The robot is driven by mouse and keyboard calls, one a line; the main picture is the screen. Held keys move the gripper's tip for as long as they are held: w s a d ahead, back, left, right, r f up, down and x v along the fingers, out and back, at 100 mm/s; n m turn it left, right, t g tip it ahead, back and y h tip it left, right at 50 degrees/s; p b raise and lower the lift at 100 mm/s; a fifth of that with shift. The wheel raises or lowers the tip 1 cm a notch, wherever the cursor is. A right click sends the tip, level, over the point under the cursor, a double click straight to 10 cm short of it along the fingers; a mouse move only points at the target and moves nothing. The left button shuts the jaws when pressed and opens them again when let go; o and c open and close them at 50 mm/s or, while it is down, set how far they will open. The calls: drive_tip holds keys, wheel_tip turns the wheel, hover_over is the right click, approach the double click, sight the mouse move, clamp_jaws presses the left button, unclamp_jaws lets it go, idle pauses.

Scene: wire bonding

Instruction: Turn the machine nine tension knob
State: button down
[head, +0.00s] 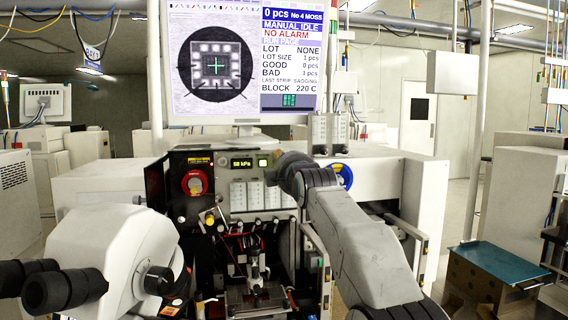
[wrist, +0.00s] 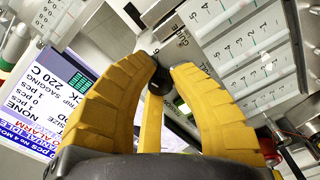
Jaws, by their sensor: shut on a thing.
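In the wrist view, my gripper (wrist: 163,74) has its yellow fingers closed around a small dark round knob (wrist: 157,86) on the machine's panel. The fingertips partly cover it, so its marks and turn angle cannot be read. In the head view, my arm reaches up to the right of the front panel of the machine (head: 237,196), and my wrist hides the fingers and the knob.
A red round control (head: 193,183) is on the panel's left and a blue ring (head: 343,176) is right of my wrist. A monitor (head: 242,60) stands above, showing MANUAL IDLE and NO ALARM. Microscope eyepieces (head: 75,287) are at front left. A numbered pale panel (wrist: 235,45) lies close to my fingers.

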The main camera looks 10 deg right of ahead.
drive_tip(key=shift+r+m, duration=0.1)
drive_tip(key=shift+m, duration=0.4)
drive_tip(key=c, duration=1.4)
unclamp_jaws()
drive_tip(key=shift+w, duration=0.1)
drive_tip(key=s, duration=1.2)
